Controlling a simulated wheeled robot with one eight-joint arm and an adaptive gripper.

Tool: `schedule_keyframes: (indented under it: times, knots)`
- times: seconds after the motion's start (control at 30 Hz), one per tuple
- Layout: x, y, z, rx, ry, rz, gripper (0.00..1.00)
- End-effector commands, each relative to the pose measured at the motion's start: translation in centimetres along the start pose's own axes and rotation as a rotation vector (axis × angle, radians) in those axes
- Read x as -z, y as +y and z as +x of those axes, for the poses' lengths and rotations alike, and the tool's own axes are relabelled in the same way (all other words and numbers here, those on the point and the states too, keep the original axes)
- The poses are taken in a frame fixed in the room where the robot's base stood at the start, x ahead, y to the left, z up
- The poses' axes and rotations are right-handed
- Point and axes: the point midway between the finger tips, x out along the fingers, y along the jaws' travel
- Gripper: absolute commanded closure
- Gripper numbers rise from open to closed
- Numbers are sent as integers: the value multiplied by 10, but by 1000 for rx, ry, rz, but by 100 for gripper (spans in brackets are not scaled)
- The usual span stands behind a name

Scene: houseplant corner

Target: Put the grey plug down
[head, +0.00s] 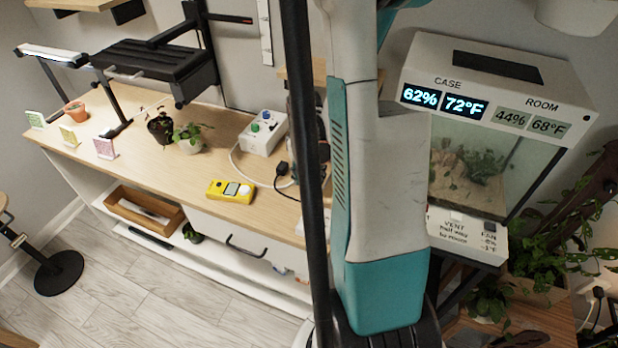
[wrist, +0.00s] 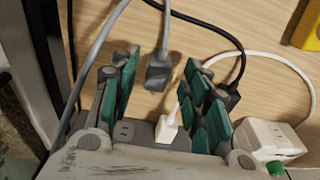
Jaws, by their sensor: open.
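The grey plug (wrist: 158,74) shows in the wrist view, with its grey cord running up and away. It lies between my gripper's two teal-padded fingers (wrist: 160,62), with gaps on both sides. My gripper is open. The plug appears to be on or just above the wooden bench top; I cannot tell if it touches. A grey power strip (wrist: 140,133) is below it in the picture, with a white plug (wrist: 169,124) in it. In the head view my arm hides the gripper and the grey plug.
A black plug (wrist: 231,98) lies right of the fingers; it also shows in the head view (head: 282,168). A white box with knobs (head: 264,132) and a yellow meter (head: 232,190) stand on the bench (head: 120,170). Cords cross near the gripper. A terrarium case (head: 485,130) stands at right.

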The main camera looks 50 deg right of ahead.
Motion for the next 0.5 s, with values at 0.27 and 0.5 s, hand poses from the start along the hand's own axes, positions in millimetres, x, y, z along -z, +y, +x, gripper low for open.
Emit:
schedule_keyframes:
  times: [0.27,0.5]
  knots:
    - [-1,0,-66,0,0,-1,57]
    - [0,0,-101,0,0,-1,57]
